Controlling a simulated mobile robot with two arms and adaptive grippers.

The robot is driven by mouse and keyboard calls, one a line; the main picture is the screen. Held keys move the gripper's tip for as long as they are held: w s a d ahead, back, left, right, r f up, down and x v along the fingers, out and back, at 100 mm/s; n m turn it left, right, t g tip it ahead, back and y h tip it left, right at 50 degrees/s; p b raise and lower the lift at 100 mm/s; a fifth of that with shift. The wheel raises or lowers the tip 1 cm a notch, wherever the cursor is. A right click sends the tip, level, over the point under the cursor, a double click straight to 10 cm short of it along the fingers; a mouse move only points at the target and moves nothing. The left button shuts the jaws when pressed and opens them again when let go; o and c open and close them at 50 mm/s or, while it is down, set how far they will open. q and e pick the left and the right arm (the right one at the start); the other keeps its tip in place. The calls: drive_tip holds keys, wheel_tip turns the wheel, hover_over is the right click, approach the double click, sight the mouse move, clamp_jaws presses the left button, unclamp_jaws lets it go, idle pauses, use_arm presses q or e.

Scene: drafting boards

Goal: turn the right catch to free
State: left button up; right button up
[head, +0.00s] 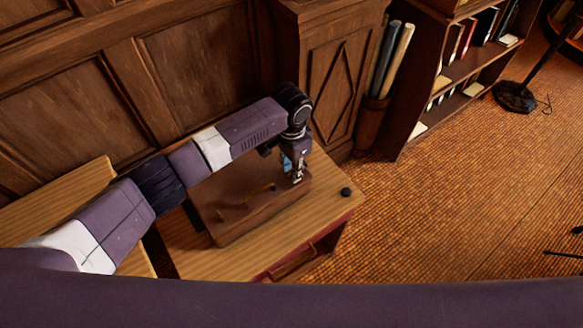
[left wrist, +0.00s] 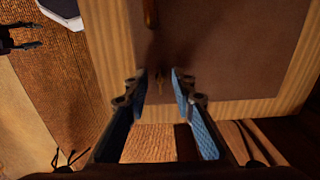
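A flat brown drafting board (head: 240,222) lies on a light wooden desk. My left gripper (head: 297,178) comes down at its right end in the head view. In the left wrist view its two blue-padded fingers (left wrist: 159,73) are apart. A small brass catch (left wrist: 160,83) lies on the board between the fingertips, with gaps on both sides. I cannot tell its turn angle. A brown bar-like handle (left wrist: 151,14) stands farther along the board. My right gripper (left wrist: 22,37) shows dark at the upper left of that view, its fingers apart and empty.
A dark round knob (head: 346,191) sits on the desk's (head: 190,264) right edge. Panelled wall and a cabinet (head: 338,80) stand behind. A bin of rolled papers (head: 372,120) and a bookcase (head: 410,100) are to the right.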

use_arm(q)
drive_tip(key=c, duration=0.6)
clamp_jaws()
drive_tip(key=shift+m, duration=0.3)
drive_tip(key=m, duration=0.3)
drive_tip(key=shift+p, duration=0.4)
drive_tip(key=m, duration=0.4)
drive_tip(key=shift+w, duration=0.1)
drive_tip(key=m, duration=0.5)
drive_tip(key=shift+w, duration=0.1)
drive_tip(key=m+b, duration=0.1)
drive_tip(key=m, duration=0.4)
drive_tip(key=shift+m, duration=0.3)
